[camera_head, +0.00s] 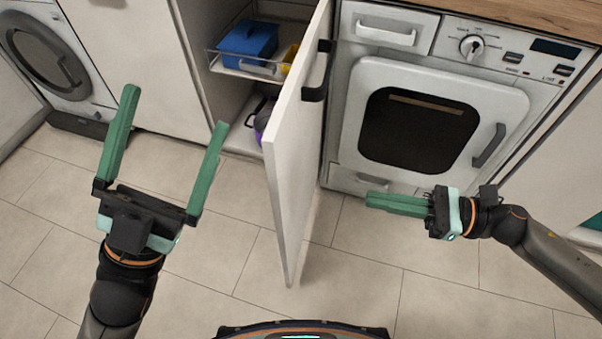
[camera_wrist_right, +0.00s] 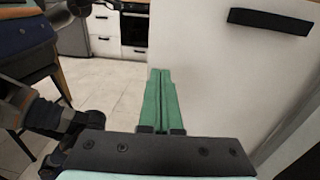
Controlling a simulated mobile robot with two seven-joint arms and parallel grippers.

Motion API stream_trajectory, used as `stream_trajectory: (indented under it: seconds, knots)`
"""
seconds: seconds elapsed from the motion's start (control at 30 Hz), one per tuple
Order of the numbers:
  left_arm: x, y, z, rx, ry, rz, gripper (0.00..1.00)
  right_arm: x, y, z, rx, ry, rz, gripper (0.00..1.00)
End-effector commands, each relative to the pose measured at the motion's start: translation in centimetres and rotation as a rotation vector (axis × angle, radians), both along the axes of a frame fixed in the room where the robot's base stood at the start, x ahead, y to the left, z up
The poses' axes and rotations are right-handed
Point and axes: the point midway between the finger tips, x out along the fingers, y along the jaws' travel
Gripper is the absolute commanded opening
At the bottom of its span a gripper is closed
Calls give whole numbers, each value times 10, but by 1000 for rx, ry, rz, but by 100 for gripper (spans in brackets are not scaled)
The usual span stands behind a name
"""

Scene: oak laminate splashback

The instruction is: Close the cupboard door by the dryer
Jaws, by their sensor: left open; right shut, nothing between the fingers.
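The white cupboard door (camera_head: 293,150) stands wide open in the head view, swung out toward me next to the dryer (camera_head: 417,115). Its dark handle (camera_head: 321,72) is on the side facing the dryer. The door and handle (camera_wrist_right: 268,20) also show in the right wrist view. My right gripper (camera_head: 368,200) is shut and empty, right of the door and below the dryer's front. In the right wrist view its closed fingers (camera_wrist_right: 161,85) overlap the door panel; contact cannot be told.
Inside the cupboard, a pull-out shelf (camera_head: 240,70) holds a blue box (camera_head: 248,41) and something yellow (camera_head: 289,56). A purple item (camera_head: 262,117) is below. A washing machine (camera_head: 45,55) stands at far left. The tiled floor (camera_head: 345,285) is clear.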

Motion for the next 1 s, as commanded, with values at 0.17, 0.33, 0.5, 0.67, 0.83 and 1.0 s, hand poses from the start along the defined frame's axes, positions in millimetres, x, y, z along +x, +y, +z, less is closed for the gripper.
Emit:
stream_trajectory:
  seconds: [0.17, 0.33, 0.5, 0.67, 0.83, 1.0]
  knots:
    - [0, 0, -2, -1, 0, -1, 100, 5, 21, 1, 5, -6, 3, 0]
    - [0, 0, -1, -1, 0, -1, 100, 13, 55, 2, 7, -6, 3, 0]
    - [0, 0, 1, 1, -1, 1, 100, 21, 90, 3, 7, -5, 1, 0]
    - [0, 0, 2, 2, -2, 2, 100, 27, 116, 2, 5, -3, 1, 0]
    - [0, 0, 3, 2, -3, 2, 100, 30, 131, 1, 5, 0, 0, 0]
    - [0, 0, 3, 3, -4, 3, 100, 31, 135, 0, 4, 1, -1, 0]
